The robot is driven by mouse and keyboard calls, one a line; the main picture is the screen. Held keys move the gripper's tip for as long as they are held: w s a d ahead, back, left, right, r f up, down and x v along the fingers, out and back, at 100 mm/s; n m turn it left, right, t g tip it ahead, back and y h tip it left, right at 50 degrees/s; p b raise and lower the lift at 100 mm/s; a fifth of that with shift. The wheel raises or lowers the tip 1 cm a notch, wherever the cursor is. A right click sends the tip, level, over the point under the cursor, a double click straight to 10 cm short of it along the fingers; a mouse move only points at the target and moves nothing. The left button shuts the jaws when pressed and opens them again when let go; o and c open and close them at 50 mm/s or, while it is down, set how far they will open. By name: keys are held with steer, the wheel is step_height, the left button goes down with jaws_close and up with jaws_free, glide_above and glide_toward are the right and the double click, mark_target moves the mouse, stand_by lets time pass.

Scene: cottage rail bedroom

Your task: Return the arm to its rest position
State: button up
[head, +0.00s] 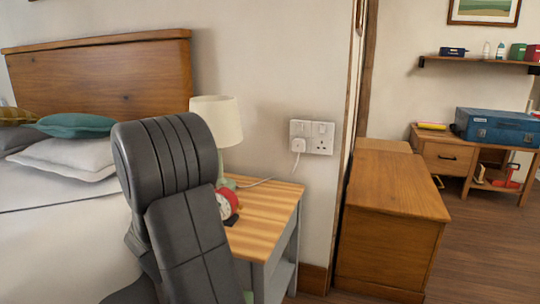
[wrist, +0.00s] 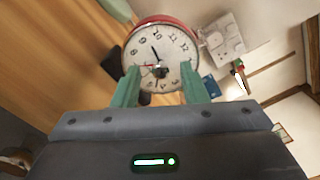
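My gripper (wrist: 160,88) shows in the wrist view, its two green fingers spread apart. A round clock (wrist: 160,52) with a white face and red rim is just beyond the fingertips, and the fingers overlap its lower left and right edges. I see no firm grip on it. In the head view, the red clock (head: 226,204) is on the wooden nightstand (head: 272,205), partly hidden by my dark grey arm. My arm is raised in front of the bed and nightstand, and my gripper is hidden behind it there.
A lamp (head: 217,118) stands behind the clock, its cable running to a wall socket (head: 322,138). A small dark item (head: 232,219) lies near the clock. The bed (head: 60,250) is left. A wooden cabinet (head: 390,190) stands right, with open floor beyond.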

stand_by(0.4)
steer(key=p+v, duration=0.3)
steer(key=v, duration=1.1)
steer(key=b+x, duration=0.3)
steer(key=x, duration=1.1)
steer(key=shift+w+d, duration=0.1)
steer(key=shift+w, duration=0.05)
steer(key=shift+n, duration=0.9)
steer(key=n, duration=0.3)
steer(key=n+p, duration=0.2)
steer(key=n, duration=0.1)
steer(key=shift+r+n, duration=0.2)
steer(key=shift+n, duration=0.1)
steer(key=n+p, duration=0.3)
steer(key=p, duration=0.1)
steer(key=shift+n, duration=0.3)
steer(key=n+p, duration=0.4)
steer(key=p, duration=0.2)
steer(key=shift+p, duration=0.4)
steer(key=shift+f+n+p, duration=0.1)
steer(key=shift+n+p, duration=0.45)
steer(key=shift+n, duration=0.15)
